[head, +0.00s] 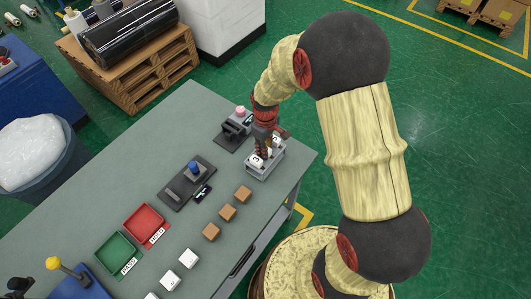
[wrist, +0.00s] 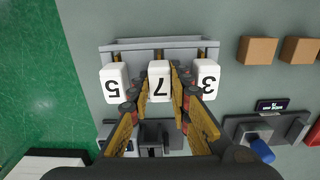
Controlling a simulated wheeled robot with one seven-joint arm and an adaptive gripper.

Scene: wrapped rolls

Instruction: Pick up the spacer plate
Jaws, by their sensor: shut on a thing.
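A grey rack (wrist: 150,44) holds white numbered pieces, which look like spacer plates. The lower part of the held piece is hidden.
Brown blocks (head: 227,212) and white blocks (head: 189,258) line the bench's front edge. A dark fixture with a blue knob (head: 194,167) and one with a pink knob (head: 240,111) stand nearby. Red (head: 145,224) and green (head: 118,256) trays lie further left.

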